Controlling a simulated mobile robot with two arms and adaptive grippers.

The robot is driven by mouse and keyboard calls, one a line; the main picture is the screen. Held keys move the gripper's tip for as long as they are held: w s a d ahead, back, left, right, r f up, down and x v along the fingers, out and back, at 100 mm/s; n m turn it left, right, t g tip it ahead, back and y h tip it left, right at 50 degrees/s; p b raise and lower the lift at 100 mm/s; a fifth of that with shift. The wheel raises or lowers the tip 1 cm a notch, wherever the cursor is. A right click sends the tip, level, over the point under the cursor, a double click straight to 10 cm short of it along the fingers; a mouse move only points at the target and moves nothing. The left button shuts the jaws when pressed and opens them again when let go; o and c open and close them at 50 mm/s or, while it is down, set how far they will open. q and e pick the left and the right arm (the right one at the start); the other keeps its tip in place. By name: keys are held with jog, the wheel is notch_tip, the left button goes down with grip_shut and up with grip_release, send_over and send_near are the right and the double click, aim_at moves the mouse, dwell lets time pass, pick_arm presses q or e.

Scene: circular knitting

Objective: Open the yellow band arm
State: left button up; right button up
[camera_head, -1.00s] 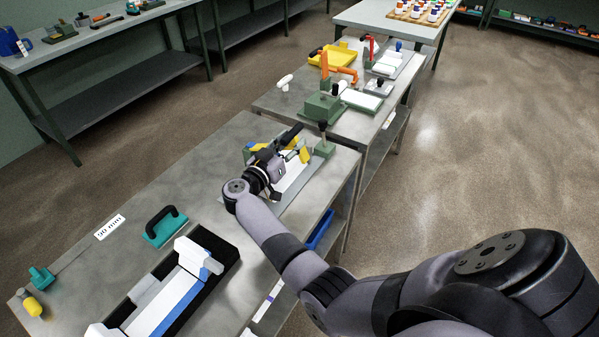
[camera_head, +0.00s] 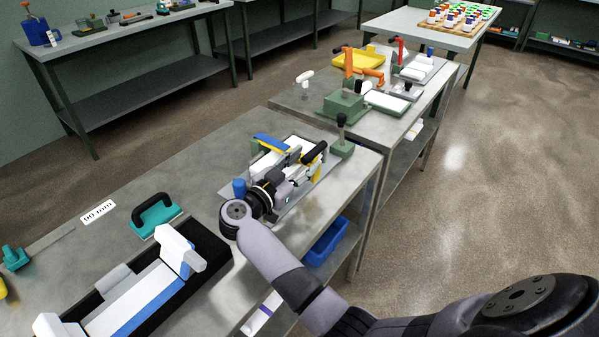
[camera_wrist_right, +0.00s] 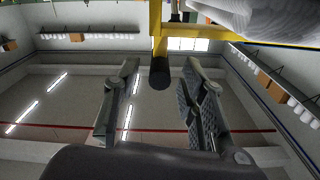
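The yellow band arm is on the fixture (camera_head: 232,192) at the middle of the bench. Its yellow bar (camera_wrist_right: 240,42) crosses the upper right wrist view, with a black round handle (camera_wrist_right: 160,72) hanging from it. My right gripper (camera_wrist_right: 160,85) is open, a finger on each side of that handle, with visible gaps on both sides. In the head view my right gripper (camera_head: 292,182) is over the fixture's near right side and partly hides the arm. A black grip (camera_head: 314,152) shows beyond the fingers. My left gripper is not in view.
A green block with a black knob (camera_head: 342,146) stands at the fixture's far end. A blue post (camera_head: 239,188) stands left of my gripper. A teal block with a black handle (camera_head: 155,214) and a black-framed tray (camera_head: 212,246) lie nearer. A blue bin (camera_head: 328,240) sits below.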

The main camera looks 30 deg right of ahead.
jog(key=shift+v, duration=0.95)
jog(key=shift+r, duration=0.1)
